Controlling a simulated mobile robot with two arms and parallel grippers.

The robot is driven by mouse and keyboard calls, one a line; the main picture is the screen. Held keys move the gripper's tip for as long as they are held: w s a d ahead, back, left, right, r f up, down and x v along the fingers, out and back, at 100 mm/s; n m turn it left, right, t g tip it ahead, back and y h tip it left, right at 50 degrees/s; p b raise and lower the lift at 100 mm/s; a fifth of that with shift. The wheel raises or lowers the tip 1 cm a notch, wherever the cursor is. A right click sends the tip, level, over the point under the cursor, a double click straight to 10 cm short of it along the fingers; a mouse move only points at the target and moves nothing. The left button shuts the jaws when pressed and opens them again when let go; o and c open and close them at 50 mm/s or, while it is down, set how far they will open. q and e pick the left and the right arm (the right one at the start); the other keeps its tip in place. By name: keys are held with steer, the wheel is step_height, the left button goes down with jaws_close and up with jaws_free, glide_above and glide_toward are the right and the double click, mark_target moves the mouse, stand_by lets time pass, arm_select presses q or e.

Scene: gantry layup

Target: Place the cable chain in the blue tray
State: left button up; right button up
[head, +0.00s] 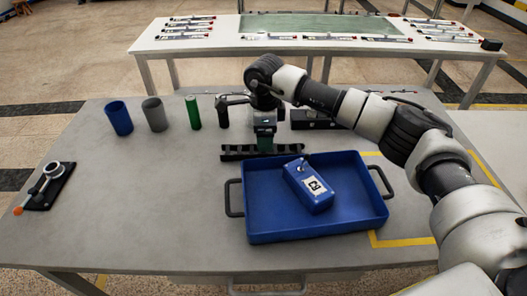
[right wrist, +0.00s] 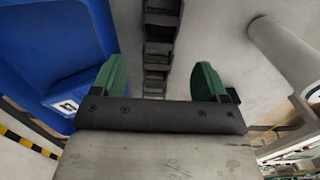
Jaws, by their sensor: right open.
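The cable chain (head: 236,154) is a black segmented strip lying on the grey table, just behind the blue tray (head: 262,232). My right gripper (head: 265,148) points down at the chain's middle and hides part of it. In the right wrist view its green fingers (right wrist: 159,75) are apart, with the chain (right wrist: 160,38) running between them; I cannot tell whether they touch it. The tray also shows at the left of that view (right wrist: 50,40). My left gripper is not in view.
A blue box (head: 308,186) with a white code label sits in the tray. A blue cup (head: 119,118), a grey cup (head: 155,114) and a green cylinder (head: 193,112) stand behind left. A lever fixture (head: 46,187) is at far left. The table's front left is clear.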

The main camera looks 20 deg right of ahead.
step_height(320, 180, down, 5)
steer(key=shift+a+f, duration=0.1)
steer(key=shift+a, duration=0.05)
steer(key=c, duration=1.2)
